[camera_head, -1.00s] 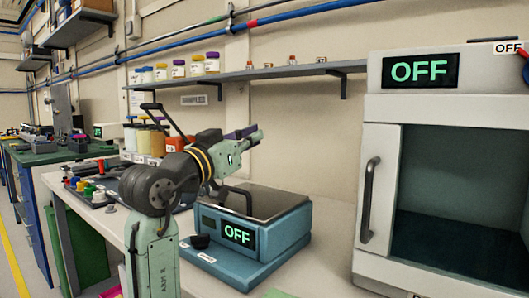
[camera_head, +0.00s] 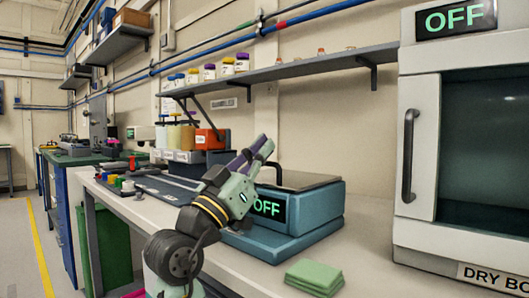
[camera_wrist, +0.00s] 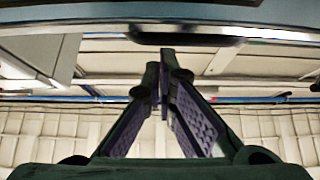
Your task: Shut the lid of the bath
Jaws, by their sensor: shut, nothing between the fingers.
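The bath (camera_head: 318,212) is a teal box on the bench with a green OFF display on its front. A dark handle (camera_head: 279,174) shows at the lid's left side. My gripper (camera_head: 264,146) is shut and empty, pointing up and right, and overlaps the bath's left end in the head view. Contact cannot be judged. In the wrist view, my gripper's purple-padded fingers (camera_wrist: 166,60) meet below a blue-grey edge that I cannot identify.
A green folded cloth or pad stack (camera_head: 314,277) lies on the bench in front. A dry box (camera_head: 470,150) stands at right. A wall shelf (camera_head: 330,64) with jars runs above. Several bottles (camera_head: 180,137) and an orange box (camera_head: 210,139) stand behind left.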

